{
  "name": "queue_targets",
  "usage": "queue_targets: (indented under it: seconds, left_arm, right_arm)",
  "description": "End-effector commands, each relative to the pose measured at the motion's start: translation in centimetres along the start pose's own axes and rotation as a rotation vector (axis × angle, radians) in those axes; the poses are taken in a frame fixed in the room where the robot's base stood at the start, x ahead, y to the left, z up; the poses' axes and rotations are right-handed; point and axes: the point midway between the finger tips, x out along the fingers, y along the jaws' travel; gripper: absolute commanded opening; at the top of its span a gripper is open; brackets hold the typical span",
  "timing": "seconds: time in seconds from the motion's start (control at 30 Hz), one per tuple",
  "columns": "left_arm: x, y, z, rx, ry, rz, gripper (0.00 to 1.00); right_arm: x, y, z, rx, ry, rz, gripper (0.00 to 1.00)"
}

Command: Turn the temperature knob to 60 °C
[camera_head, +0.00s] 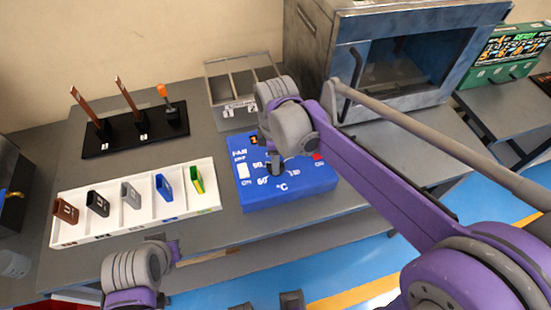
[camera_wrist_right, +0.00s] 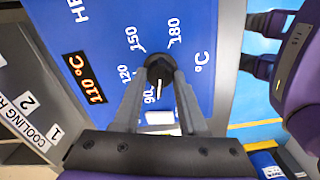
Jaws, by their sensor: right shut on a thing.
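The temperature knob (camera_wrist_right: 158,70) is a small black dial with a white pointer on a blue heater panel (camera_head: 240,190). White scale marks ring it. In the wrist view the pointer lies near the 90 mark, and the orange display (camera_wrist_right: 83,78) reads 110 °C. My right gripper (camera_wrist_right: 161,72) is shut on the knob, with one finger on each side. In the head view this gripper (camera_head: 277,168) reaches down onto the panel and partly hides the knob.
A white tray (camera_head: 150,226) with several coloured holders stands left of the panel. Behind are a black rack (camera_head: 105,147) and a grey cooling bin (camera_head: 236,116). A glass-doored oven (camera_head: 345,50) stands at the back right. The table's front edge lies close below the panel.

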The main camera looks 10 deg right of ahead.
Motion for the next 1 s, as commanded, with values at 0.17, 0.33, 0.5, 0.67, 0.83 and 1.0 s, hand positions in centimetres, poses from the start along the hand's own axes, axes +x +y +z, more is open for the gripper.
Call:
queue_targets:
  seconds: [0.17, 0.33, 0.5, 0.67, 0.83, 1.0]
  left_arm:
    - [0.09, 0.0, 0.09, 0.0, -0.001, 0.0, 0.0]
    - [0.16, 0.0, 0.16, 0.0, -0.001, 0.0, 0.0]
    - [0.23, 0.0, 0.21, 0.0, -0.002, 0.0, 0.0]
    - [0.27, 0.0, 0.26, 0.0, -0.002, 0.0, 0.0]
    - [0.31, 0.0, 0.29, 0.0, -0.002, 0.0, 0.0]
    - [0.33, 0.0, 0.31, 0.0, -0.002, 0.0, 0.0]
  right_arm:
    - [-0.04, 0.01, 0.01, -0.168, 0.0, 0.001, 0.0]
    - [-0.04, 0.0, 0.01, -0.329, 0.0, 0.001, 0.0]
    - [-0.05, -0.02, 0.02, -0.481, 0.0, 0.001, 0.0]
    - [-0.05, -0.03, 0.03, -0.603, 0.0, 0.001, 0.0]
    - [-0.05, -0.03, 0.04, -0.701, 0.0, 0.001, 0.0]
    - [-0.05, -0.04, 0.04, -0.765, -0.001, 0.001, 0.0]
